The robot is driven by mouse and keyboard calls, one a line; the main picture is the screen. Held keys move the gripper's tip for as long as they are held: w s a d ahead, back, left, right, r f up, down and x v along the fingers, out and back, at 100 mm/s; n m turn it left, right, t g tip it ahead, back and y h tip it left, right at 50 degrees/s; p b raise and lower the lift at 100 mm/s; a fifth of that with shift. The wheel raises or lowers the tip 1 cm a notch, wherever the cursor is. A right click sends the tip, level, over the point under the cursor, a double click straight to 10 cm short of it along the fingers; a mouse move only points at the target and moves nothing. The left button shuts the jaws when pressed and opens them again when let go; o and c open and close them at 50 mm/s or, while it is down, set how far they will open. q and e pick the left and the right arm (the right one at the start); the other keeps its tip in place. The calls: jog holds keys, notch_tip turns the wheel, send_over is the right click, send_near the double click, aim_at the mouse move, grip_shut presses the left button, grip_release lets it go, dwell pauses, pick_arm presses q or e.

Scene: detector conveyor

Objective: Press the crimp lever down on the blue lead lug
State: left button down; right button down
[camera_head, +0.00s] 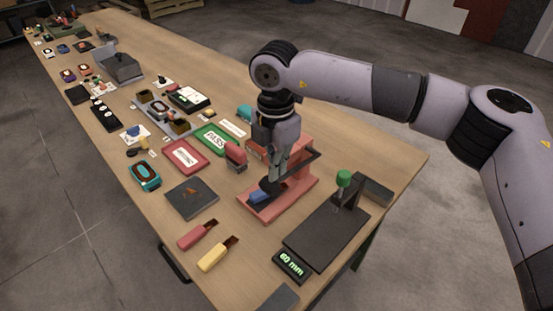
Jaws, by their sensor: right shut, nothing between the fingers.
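The crimp press (305,183) is a salmon-red stand on a flat base near the right end of the bench. Its dark lever (303,164) slants across the press beside my gripper. The blue lead lug (258,196) lies on the press base, partly covered by dark parts above it. My right gripper (271,183) reaches straight down over the press, with its fingers shut and empty. Its tips are just above or at the dark part by the blue lug; I cannot tell whether they touch. The gripper hides part of the press and lever. My left gripper is not in view.
A dark plate with a green-knobbed post (343,179) and a "60 mm" display (292,264) stands at the right. Red (197,235) and yellow (213,257) handled tools lie in front. A dark square pad (191,198) and a green PASS tray (213,139) are to the left.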

jog(key=shift+d+f+b, duration=0.1)
jog(key=shift+f+b, duration=0.2)
jog(key=shift+f, duration=0.35)
jog(key=shift+w+r+p, duration=0.1)
jog(key=shift+r+p, duration=0.7)
jog(key=shift+r, duration=0.85)
notch_tip(320, 180, up, 8)
jog(key=p, duration=0.3)
